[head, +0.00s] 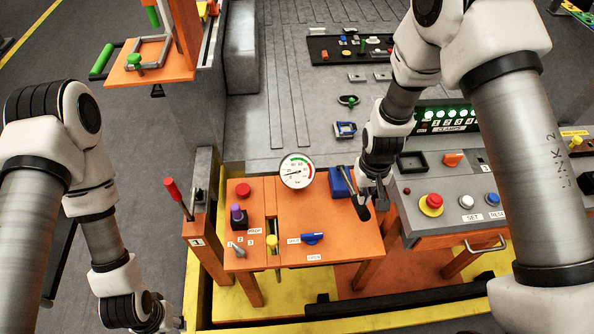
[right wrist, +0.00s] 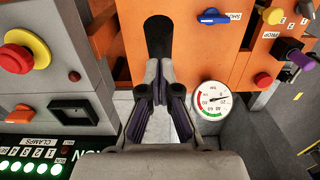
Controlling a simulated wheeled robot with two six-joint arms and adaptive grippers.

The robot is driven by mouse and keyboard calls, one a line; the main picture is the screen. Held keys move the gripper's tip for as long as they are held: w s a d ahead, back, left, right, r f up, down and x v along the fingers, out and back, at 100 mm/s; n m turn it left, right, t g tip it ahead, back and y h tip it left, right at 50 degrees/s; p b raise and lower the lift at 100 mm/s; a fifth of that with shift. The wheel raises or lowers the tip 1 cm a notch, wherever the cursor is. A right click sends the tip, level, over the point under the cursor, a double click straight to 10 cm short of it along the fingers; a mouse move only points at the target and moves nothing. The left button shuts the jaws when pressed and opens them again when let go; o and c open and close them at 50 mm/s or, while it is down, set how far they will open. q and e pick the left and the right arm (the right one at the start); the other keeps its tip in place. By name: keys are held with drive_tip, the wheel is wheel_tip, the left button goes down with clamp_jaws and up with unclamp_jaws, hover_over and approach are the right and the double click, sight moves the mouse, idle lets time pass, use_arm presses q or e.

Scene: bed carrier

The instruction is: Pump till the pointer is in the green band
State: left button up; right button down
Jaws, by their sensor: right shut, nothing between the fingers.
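The round white gauge (head: 296,172) stands at the back edge of the orange panel, and it also shows in the right wrist view (right wrist: 212,100). Its pointer lies on the low side, near 20, outside the green band. A blue block (head: 339,182) with a dark lever-like part sits right of the gauge. My right gripper (head: 367,205) is beside this block, over the panel's right edge. In the right wrist view the gripper (right wrist: 158,97) is shut and empty. A black rounded bar (right wrist: 158,38) shows just beyond its fingertips; contact is unclear.
The orange panel (head: 325,228) carries a red button (head: 243,189), a purple-topped knob (head: 237,213), a yellow knob (head: 271,243) and a blue valve handle (head: 312,239). A red-tipped lever (head: 177,196) stands at left. A grey console (head: 450,200) is close on the right.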

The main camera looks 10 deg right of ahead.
sight(363, 206)
drive_tip(key=shift+s+f+b, duration=0.25)
drive_tip(key=shift+f+b, duration=0.65)
drive_tip(key=shift+f, duration=0.4)
drive_tip(key=shift+s+f+b, duration=0.2)
drive_tip(key=shift+f+b, duration=0.65)
drive_tip(key=shift+f, duration=0.4)
drive_tip(key=shift+s+f+b, duration=0.2)
drive_tip(key=shift+f+b, duration=0.9)
drive_tip(key=shift+f, duration=0.1)
wheel_tip(363, 206, down, 6)
drive_tip(key=s+b, duration=0.1)
drive_tip(key=b, duration=0.6)
drive_tip(key=r+p, duration=0.4)
drive_tip(key=p, duration=0.1)
drive_tip(key=w+r+p, duration=0.1)
drive_tip(key=r+p, duration=0.4)
drive_tip(key=w+r+p, duration=0.1)
drive_tip(key=r+p, duration=0.3)
drive_tip(key=p, duration=0.1)
drive_tip(key=shift+w+r, duration=0.15)
drive_tip(key=shift+r, duration=0.25)
drive_tip(key=shift+f, duration=0.1)
